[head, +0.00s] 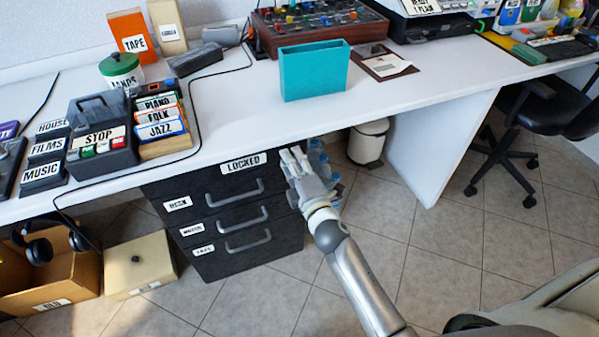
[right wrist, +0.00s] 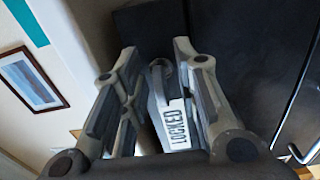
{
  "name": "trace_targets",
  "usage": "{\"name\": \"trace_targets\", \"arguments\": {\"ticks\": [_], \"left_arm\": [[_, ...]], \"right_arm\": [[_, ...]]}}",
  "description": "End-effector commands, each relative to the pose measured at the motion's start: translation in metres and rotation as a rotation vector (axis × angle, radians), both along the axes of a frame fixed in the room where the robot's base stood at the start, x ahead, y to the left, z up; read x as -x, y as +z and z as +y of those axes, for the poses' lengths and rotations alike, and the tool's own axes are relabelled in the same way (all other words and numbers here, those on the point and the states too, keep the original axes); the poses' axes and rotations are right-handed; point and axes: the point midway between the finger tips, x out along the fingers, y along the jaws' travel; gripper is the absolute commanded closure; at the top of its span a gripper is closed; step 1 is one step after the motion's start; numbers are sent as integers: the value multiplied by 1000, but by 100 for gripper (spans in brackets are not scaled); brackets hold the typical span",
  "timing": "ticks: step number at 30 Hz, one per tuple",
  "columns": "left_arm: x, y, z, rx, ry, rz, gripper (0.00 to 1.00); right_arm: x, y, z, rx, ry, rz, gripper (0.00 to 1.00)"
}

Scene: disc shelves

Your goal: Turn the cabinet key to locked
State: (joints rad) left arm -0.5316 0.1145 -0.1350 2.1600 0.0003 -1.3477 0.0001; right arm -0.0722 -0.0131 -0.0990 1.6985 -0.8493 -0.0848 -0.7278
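The dark cabinet (head: 240,208) stands under the white desk, with a white LOCKED label (head: 243,163) on its upper front. My right gripper (head: 292,156) is at the cabinet's upper right corner, just right of the label. In the right wrist view, its two fingers (right wrist: 156,52) are spread apart. A grey piece that looks like the key (right wrist: 158,78) shows between them, with a gap visible on its left. The LOCKED label also shows there (right wrist: 178,125), partly hidden by the right finger. In the head view the gripper hides the key. My left gripper is out of view.
The white desktop (head: 240,100) overhangs the cabinet. Drawer handles (head: 247,215) stick out below the gripper. Bluish bottles (head: 325,170) stand close behind the gripper, and a white bin (head: 368,143) is farther right. The tiled floor before the cabinet is clear.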

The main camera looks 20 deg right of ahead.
Motion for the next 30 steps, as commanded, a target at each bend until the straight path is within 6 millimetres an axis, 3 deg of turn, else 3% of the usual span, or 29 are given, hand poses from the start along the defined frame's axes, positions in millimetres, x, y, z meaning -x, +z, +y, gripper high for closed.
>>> {"name": "trace_targets", "arguments": {"ticks": [18, 30], "left_arm": [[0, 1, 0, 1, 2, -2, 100], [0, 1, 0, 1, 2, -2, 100]], "right_arm": [[103, -1, -4, -1, -2, 3, 71], [116, 0, -4, 0, -1, 1, 71]]}}
